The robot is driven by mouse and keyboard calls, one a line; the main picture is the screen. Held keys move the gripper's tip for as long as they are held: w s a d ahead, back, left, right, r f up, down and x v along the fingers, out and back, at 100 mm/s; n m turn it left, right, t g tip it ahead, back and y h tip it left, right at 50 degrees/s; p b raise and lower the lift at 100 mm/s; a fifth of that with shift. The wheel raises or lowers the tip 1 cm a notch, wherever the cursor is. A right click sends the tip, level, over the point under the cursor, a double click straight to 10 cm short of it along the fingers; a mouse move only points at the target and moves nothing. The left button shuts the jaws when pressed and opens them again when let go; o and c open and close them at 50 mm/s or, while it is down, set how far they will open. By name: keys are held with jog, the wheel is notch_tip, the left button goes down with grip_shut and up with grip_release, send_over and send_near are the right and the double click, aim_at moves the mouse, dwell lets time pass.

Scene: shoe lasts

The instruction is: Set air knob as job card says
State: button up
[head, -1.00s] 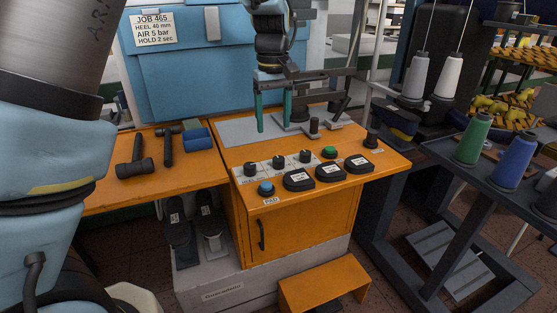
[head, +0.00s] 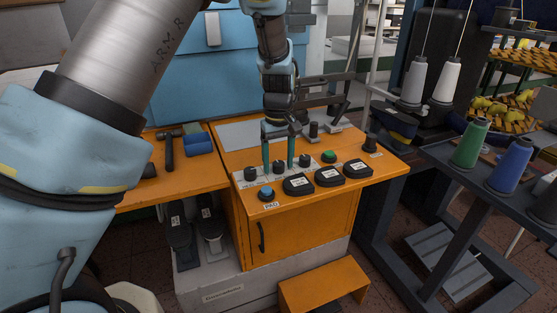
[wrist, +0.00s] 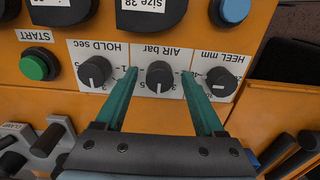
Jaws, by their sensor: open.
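The black air knob (wrist: 159,76) sits on a white plate labelled "AIR bar", upside down in the wrist view. It is the middle of three knobs and also shows in the head view (head: 278,167). My gripper (wrist: 159,72) is open, with one teal finger on each side of the air knob; I cannot tell whether either touches it. In the head view my gripper (head: 279,169) points down at the panel. The knob's exact setting is too small to read surely. The job card is hidden behind my arm now; earlier it read "AIR 5 bar".
The hold knob (wrist: 94,72) and heel knob (wrist: 221,82) flank it closely. A green start button (wrist: 38,64), a blue button (head: 266,194) and black size-labelled pads (head: 298,184) are near. A hammer (head: 170,150) and blue block (head: 199,143) lie left on the orange bench.

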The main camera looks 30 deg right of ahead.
grip_shut()
dwell(0.6)
